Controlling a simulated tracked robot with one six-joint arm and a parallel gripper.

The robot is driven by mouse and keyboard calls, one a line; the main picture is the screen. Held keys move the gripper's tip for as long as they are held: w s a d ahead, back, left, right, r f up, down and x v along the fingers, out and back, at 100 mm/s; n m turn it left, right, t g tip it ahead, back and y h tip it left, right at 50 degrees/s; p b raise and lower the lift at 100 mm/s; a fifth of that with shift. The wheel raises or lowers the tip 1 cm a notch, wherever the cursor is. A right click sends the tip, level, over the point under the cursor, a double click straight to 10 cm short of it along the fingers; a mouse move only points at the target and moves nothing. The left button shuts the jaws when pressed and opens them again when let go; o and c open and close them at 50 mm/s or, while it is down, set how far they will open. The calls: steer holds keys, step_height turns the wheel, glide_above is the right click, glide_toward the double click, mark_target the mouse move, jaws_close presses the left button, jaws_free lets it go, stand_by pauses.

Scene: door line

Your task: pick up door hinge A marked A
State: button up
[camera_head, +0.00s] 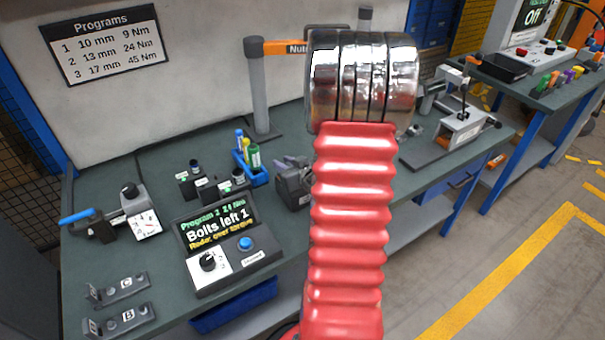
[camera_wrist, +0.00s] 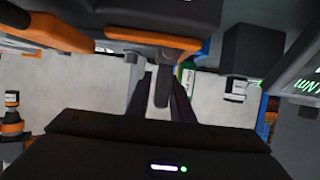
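I cannot make out a hinge marked A in either view. Two dark grey hinge plates lie at the front left of the bench in the head view: one marked C (camera_head: 122,289) and, in front of it, one marked B (camera_head: 122,319), cut by the frame edge. My gripper (camera_wrist: 163,97) shows in the wrist view as two dark fingers set apart. A grey part shows between them, and I cannot tell its distance. In the head view my red arm hides the gripper.
A control box (camera_head: 228,245) reading "Bolts left 1" stands mid-bench. A blue-handled fixture (camera_head: 112,217) stands behind the hinges. An orange-armed post (camera_head: 259,85) stands at the back. A clamp stand (camera_head: 459,126) is to the right. Bare bench (camera_head: 95,258) separates the fixture and hinges.

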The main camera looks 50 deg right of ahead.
jaws_close()
steer(key=shift+r, duration=0.2)
stand_by(0.4)
step_height(320, 180, up, 10)
steer(key=shift+f, duration=0.15)
stand_by(0.5)
stand_by(0.4)
